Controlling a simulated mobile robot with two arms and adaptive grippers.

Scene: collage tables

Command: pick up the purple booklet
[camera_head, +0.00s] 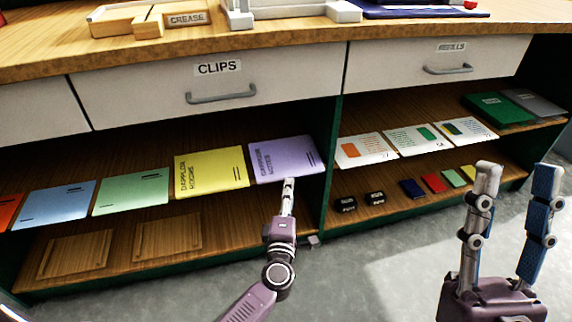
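The purple booklet (283,156) lies flat on the upper shelf under the CLIPS drawer, at the right end of a row of booklets. My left gripper (288,184) is at its front edge, with its fingertips overlapping the edge in the picture. Its fingers line up one behind the other, so I cannot tell whether they are closed on the booklet. My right gripper (517,172) is open and empty, with its two fingers pointing up in front of the shelves at the right.
A yellow booklet (211,172) lies just left of the purple one, then green (131,192) and blue (56,203) booklets. A dark green upright divider (334,140) stands close to the right. White cards (412,139) lie beyond it. The CLIPS drawer (215,85) is shut above.

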